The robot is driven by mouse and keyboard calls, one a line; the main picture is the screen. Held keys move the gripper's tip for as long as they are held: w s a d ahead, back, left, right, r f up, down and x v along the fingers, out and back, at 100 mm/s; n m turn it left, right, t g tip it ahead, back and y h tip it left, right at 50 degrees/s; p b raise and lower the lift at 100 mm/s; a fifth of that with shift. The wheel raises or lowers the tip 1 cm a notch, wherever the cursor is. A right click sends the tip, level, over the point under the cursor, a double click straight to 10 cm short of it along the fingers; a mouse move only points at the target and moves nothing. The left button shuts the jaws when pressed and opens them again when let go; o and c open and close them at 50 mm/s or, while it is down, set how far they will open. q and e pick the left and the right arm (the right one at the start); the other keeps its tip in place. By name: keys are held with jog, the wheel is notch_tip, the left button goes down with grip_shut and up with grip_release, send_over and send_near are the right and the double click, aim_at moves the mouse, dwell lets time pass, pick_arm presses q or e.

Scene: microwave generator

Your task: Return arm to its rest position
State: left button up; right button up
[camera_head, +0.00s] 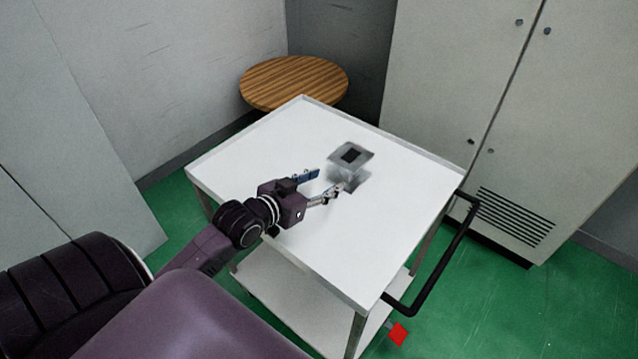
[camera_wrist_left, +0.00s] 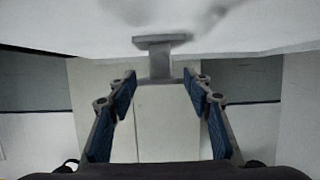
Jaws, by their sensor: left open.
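My left gripper (camera_head: 322,184) reaches over the white cart top from the left, with its two fingers spread and nothing between them. In the left wrist view its blue-padded fingers (camera_wrist_left: 160,100) stand apart on either side of the picture. A small grey metal part (camera_head: 351,155) with a dark square on top stands on the cart just beyond the fingertips. In the left wrist view the grey part (camera_wrist_left: 160,55) shows ahead, between and beyond the fingertips. Whether a finger touches it I cannot tell. My right gripper is not in view.
The white cart (camera_head: 400,235) has a raised rim, a lower shelf and a black handle (camera_head: 445,255) at right. A round wooden table (camera_head: 294,80) stands behind it, and a pale cabinet (camera_head: 440,90) at back right. A red square (camera_head: 398,334) shows near the floor. The cart top around the part is clear.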

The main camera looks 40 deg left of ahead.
pick_arm(q)
jog(key=shift+v, duration=0.8)
